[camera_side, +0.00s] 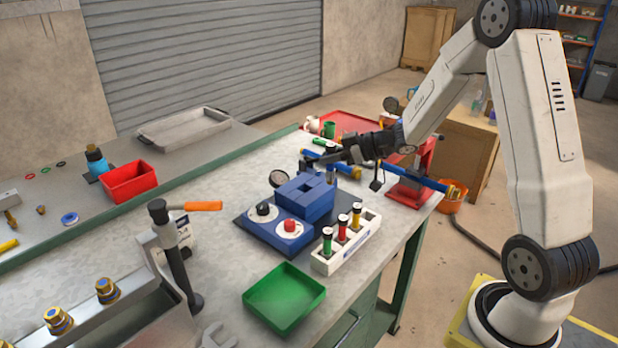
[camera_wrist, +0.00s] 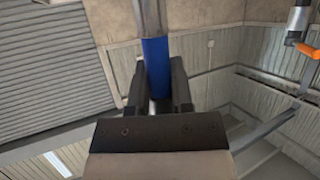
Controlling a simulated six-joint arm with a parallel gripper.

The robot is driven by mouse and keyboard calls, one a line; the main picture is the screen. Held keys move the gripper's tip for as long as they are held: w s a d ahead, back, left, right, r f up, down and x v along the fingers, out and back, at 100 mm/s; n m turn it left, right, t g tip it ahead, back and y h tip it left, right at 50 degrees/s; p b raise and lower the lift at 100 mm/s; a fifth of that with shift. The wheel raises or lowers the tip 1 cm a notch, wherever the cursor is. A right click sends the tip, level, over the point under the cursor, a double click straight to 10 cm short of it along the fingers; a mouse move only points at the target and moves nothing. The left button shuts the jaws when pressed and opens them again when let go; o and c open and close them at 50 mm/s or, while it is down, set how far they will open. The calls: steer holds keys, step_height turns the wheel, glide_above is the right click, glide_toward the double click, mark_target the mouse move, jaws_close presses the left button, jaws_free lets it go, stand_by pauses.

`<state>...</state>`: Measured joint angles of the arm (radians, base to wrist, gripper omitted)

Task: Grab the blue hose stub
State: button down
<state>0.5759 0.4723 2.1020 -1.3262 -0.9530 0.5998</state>
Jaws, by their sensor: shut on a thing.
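The blue hose stub (camera_wrist: 156,66) stands between my gripper's two dark fingers in the wrist view, with a silver metal length above it. My gripper (camera_wrist: 158,88) is shut on it, one finger on each side. In the side view my gripper (camera_side: 326,157) reaches left over the far right part of the workbench. A blue tube with a brass end (camera_side: 347,168) shows there beside the fingers, partly hidden by them. I cannot tell whether the stub touches the bench.
A red stand (camera_side: 412,186) with another blue, brass-ended tube is right of my gripper. A blue block fixture (camera_side: 305,196), a white rack of coloured vials (camera_side: 327,262) and a green tray (camera_side: 284,299) lie nearer. Bare bench (camera_side: 225,187) lies left of the fixture.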

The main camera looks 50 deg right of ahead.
steer(key=shift+s+a+r, duration=0.2)
steer(key=shift+s+r, duration=0.15)
steer(key=shift+s, duration=0.35)
steer(key=shift+s+a+r, duration=0.15)
steer(key=shift+s+r, duration=0.15)
steer(key=shift+s, duration=0.4)
